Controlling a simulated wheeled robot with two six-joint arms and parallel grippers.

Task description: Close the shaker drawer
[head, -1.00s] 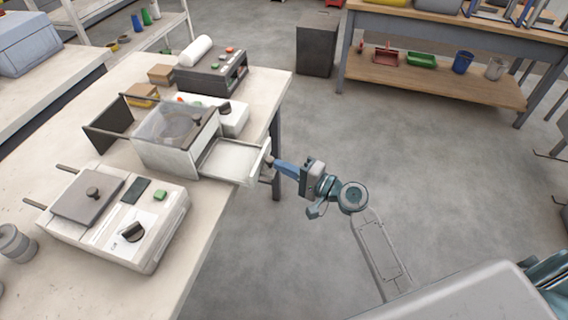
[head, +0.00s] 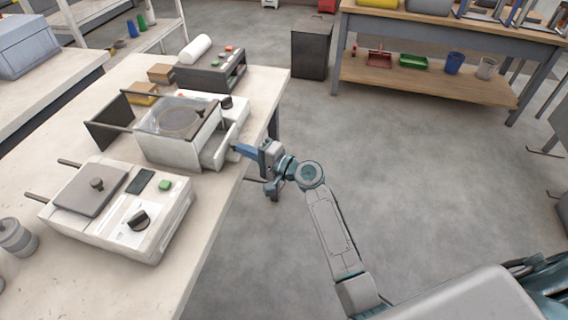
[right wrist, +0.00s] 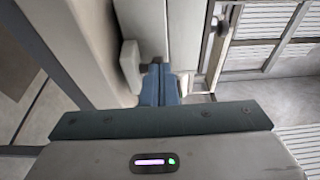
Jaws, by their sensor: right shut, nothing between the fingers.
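The shaker (head: 165,147) is a white box with a clear top on the table. Its drawer (head: 220,150) sticks out a short way on the right side, with a pale front panel. My right gripper (head: 238,149) is shut and empty, its blue fingertips at the drawer front near the handle. In the right wrist view, the blue fingers (right wrist: 160,86) are together against or very near the pale drawer front (right wrist: 184,35); exact contact is hard to tell. My left gripper is not in view.
A white machine with a black knob (head: 120,210) stands nearer on the same table (head: 165,285). The floor right of the table is clear. A wooden bench (head: 430,83) is at the back right.

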